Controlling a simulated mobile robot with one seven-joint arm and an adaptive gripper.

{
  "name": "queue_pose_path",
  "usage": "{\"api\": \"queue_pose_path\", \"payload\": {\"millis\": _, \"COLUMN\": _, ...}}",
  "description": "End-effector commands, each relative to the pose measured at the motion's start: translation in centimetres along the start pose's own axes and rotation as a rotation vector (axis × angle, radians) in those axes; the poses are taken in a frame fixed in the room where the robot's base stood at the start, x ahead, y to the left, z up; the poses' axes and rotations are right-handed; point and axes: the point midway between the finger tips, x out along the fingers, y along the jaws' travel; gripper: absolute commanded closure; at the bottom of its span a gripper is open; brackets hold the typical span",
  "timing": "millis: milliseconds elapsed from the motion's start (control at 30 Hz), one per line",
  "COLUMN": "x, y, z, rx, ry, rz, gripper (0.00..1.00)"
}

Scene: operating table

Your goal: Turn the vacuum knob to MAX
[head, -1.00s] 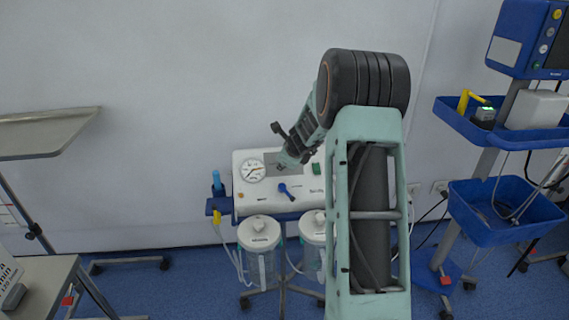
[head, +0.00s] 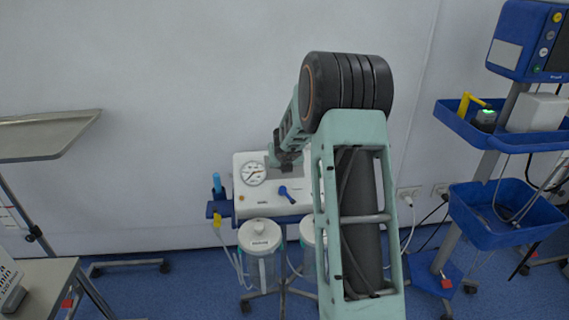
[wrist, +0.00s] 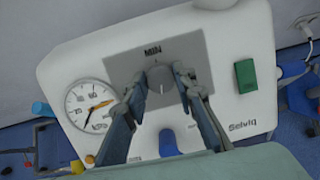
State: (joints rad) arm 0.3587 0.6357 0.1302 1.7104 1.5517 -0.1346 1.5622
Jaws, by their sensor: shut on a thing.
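The vacuum knob (wrist: 162,100) is a round grey dial on a dark grey plate (wrist: 122,68) on the front of the white suction unit (wrist: 226,38). A short light mark on the knob points up toward a blurred label that looks like MIN (wrist: 153,50). My gripper (wrist: 166,76) has one finger on each side of the knob and is shut on it. In the head view my gripper (head: 287,163) is at the unit's face and hides the knob. A round gauge (wrist: 89,105) is left of the plate.
A green switch (wrist: 245,76) is right of the plate, and a blue lever (wrist: 169,143) is below the knob. White-lidded jars (head: 260,236) hang under the unit. A blue-tray cart (head: 505,212) stands at right, a metal table (head: 45,138) at left.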

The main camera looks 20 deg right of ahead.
Motion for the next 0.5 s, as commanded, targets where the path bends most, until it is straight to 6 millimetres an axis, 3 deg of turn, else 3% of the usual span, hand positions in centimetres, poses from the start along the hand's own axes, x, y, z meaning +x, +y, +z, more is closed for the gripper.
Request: {"api": "queue_pose_path", "payload": {"millis": 500, "x": -0.08, "y": 0.08, "z": 0.26, "rx": 0.484, "ry": 0.029, "rz": -0.085, "gripper": 0.99}}
